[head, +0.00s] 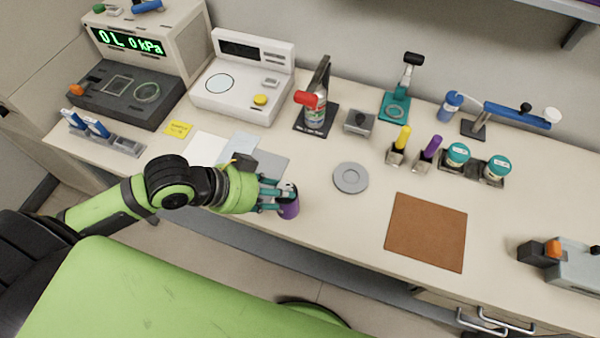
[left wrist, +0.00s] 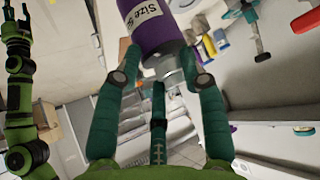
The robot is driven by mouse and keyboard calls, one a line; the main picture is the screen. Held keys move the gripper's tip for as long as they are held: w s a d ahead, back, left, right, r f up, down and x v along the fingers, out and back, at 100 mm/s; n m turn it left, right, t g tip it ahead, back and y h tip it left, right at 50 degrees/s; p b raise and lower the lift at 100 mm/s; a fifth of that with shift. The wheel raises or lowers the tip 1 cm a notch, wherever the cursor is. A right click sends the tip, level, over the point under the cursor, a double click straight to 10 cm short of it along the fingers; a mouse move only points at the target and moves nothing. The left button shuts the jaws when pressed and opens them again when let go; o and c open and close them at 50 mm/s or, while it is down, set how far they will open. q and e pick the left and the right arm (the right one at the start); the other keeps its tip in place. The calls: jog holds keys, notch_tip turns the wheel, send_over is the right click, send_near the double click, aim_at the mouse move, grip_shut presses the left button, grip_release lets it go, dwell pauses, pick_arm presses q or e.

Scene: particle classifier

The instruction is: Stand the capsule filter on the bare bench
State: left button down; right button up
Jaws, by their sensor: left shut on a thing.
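My left gripper (head: 280,195) is shut on a purple cylinder (head: 289,210) at the front edge of the bench (head: 325,215). In the left wrist view the purple cylinder (left wrist: 152,28) carries a white label reading "Size" and more that is cut off. Its narrower greyish end sits between the teal fingers of the left gripper (left wrist: 158,75). I cannot tell from its looks whether it is the capsule filter, nor whether it touches the bench. A labelled bottle-like cylinder (head: 315,112) stands on a black mat by a red lever.
A round grey plate (head: 351,178) and a brown mat (head: 427,232) lie to the right, with bare bench between them. Pale sheets (head: 240,148) lie behind my left arm. Yellow and purple (head: 432,147) handled pieces and teal-lidded jars (head: 458,154) stand further right.

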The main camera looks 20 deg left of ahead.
pick_arm(q)
jog(key=w+f+p, duration=0.2)
jog(key=w+f, duration=0.7)
jog(key=shift+d+p, duration=0.3)
jog(key=shift+d, duration=0.15)
pick_arm(e)
jog(key=r, duration=0.1)
jog(key=d+r, duration=0.1)
jog(key=r, duration=0.1)
jog(key=shift+w+d, duration=0.1)
jog(key=shift+d, duration=0.1)
pick_arm(q)
jog(key=shift+f, duration=0.1)
jog(key=c, duration=0.7)
grip_release()
jog(key=shift+s, duration=0.1)
pick_arm(e)
jog(key=shift+a, duration=0.15)
jog(key=shift+a, duration=0.1)
